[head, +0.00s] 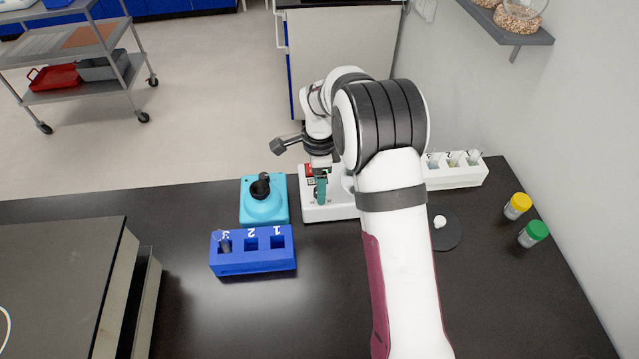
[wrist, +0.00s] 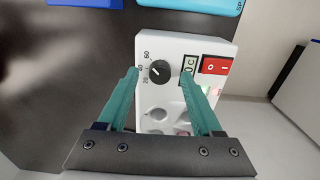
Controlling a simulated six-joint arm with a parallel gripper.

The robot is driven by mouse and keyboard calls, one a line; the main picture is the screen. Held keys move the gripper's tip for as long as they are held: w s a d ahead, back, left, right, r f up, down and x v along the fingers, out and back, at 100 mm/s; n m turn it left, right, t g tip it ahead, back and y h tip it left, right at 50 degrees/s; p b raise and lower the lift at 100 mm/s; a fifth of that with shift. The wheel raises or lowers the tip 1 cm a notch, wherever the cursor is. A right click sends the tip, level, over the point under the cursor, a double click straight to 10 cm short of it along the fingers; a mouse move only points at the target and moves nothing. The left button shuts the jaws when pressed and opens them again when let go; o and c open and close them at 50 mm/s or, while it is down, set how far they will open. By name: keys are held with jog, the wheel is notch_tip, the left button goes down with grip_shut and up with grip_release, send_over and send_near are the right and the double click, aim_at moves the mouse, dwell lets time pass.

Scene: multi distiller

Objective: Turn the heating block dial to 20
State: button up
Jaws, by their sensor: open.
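The white heating block (head: 340,212) stands on the black table, partly hidden behind my arm in the head view. Its front panel has a round black dial (wrist: 160,72) with marks 20, 40 and 60, a small display (wrist: 190,66) and a red switch (wrist: 215,66). The dial's white pointer line slants to the upper left in the wrist view; its exact reading is too small to tell. My gripper (wrist: 161,76) is open, its teal fingers on either side of the dial with gaps visible. In the head view my gripper (head: 321,192) is over the heating block.
A cyan device (head: 280,208) with a black top stands left of the heating block. A blue rack (head: 254,264) is in front of it. To the right are a white rack (head: 460,180), a dark disc (head: 447,238), and yellow-capped (head: 517,206) and green-capped (head: 533,234) containers.

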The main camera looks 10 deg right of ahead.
jog(key=shift+f, duration=0.5)
jog(key=shift+c, duration=0.4)
grip_shut()
